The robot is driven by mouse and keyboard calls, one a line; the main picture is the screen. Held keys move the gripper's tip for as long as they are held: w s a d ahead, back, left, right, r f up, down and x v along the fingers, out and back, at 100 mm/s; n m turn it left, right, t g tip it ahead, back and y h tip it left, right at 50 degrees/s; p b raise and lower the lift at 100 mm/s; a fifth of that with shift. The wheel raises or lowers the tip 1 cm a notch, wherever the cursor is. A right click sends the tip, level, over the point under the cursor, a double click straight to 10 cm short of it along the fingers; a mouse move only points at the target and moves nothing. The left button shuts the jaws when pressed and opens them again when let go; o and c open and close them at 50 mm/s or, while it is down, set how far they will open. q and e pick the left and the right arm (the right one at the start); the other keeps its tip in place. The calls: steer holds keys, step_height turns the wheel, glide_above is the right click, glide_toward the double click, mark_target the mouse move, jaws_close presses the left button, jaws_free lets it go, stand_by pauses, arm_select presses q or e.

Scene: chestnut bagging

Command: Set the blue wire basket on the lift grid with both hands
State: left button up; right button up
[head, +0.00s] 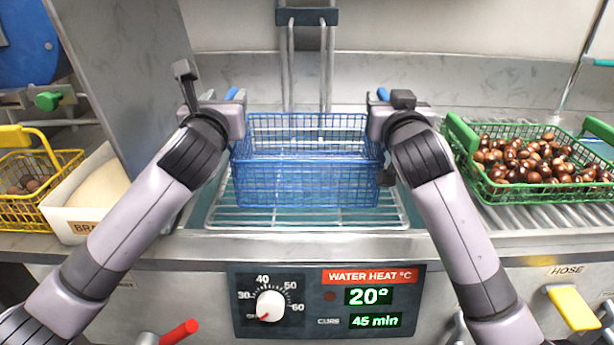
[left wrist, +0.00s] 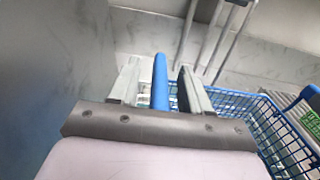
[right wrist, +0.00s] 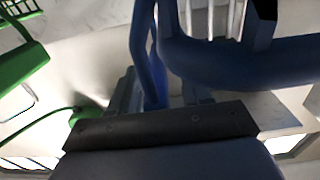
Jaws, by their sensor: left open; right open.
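The empty blue wire basket (head: 307,182) stands upright over the lift grid (head: 300,218) in the middle of the head view and appears to rest on it. My left gripper (head: 234,107) is at the basket's left side, open, with the blue left handle (left wrist: 160,82) between its fingers in the left wrist view. My right gripper (head: 382,108) is at the right side, open, with the blue right handle (right wrist: 152,60) between its fingers in the right wrist view. The wrists partly hide the basket's ends, and contact between fingers and handles cannot be told.
A green basket of chestnuts (head: 470,176) stands on rollers at the right. A yellow basket (head: 25,214) and a white bin (head: 75,222) are at the left. A metal panel (head: 130,80) rises close to my left arm. A control panel (head: 327,300) is in front.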

steer(key=shift+s, duration=0.1)
arm_select(q)
steer(key=s, duration=1.1)
steer(key=shift+s, duration=0.35)
arm_select(e)
steer(key=s, duration=1.2)
arm_select(q)
steer(key=shift+s, duration=0.1)
